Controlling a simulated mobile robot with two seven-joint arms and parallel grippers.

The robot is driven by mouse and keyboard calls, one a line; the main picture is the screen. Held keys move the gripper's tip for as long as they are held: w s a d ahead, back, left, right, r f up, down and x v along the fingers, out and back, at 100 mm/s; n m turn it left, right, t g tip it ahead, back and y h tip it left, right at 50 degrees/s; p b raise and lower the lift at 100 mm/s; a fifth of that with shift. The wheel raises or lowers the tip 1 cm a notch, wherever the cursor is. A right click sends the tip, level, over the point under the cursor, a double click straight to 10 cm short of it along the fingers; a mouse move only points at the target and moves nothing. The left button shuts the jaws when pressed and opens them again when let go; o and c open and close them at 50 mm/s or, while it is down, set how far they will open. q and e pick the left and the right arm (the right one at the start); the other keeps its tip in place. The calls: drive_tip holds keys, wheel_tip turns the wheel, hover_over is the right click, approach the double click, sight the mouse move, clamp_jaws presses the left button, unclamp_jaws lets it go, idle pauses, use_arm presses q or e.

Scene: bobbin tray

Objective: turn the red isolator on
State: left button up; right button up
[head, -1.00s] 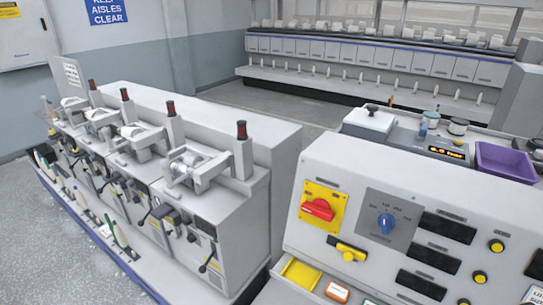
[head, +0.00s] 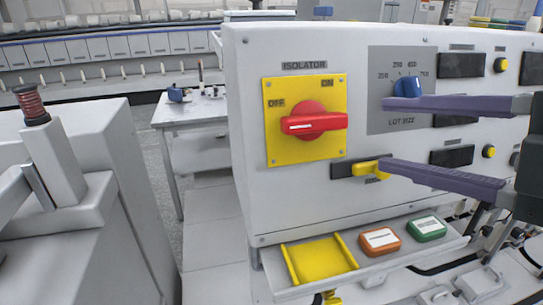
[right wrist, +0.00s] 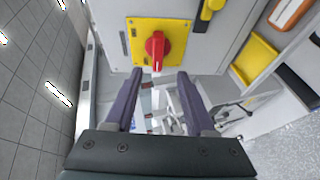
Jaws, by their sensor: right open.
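The red isolator knob (head: 312,122) sits on a square yellow plate (head: 291,151) on the front of the light grey cabinet. Its handle lies about level, with the white mark on its left end, on the side of the OFF label; ON is printed at upper right. The right wrist view also shows the red knob (right wrist: 156,47), beyond the fingertips. My right gripper (head: 385,134) reaches in from the right, its two purple fingers open and empty, to the right of the knob and apart from it. My left gripper is not in view.
A blue lot-size dial (head: 408,87) is near the upper finger, and a yellow slide switch (head: 370,168) near the lower one. A ledge below holds a yellow tray (head: 318,262), an orange button (head: 380,241) and a green button (head: 427,229). A grey machine stands at left.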

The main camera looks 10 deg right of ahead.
sight(322, 125)
drive_tip(key=shift+n, duration=0.3)
drive_tip(key=p+x, duration=0.1)
drive_tip(key=x, duration=0.8)
drive_tip(key=shift+r+p, duration=0.2)
drive_tip(key=shift+p, duration=0.2)
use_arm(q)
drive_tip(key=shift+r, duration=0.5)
use_arm(e)
drive_tip(key=shift+w+a+f, duration=0.2)
drive_tip(key=shift+w+a, duration=0.05)
drive_tip(key=shift+w, duration=0.2)
drive_tip(key=c, duration=0.8)
clamp_jaws()
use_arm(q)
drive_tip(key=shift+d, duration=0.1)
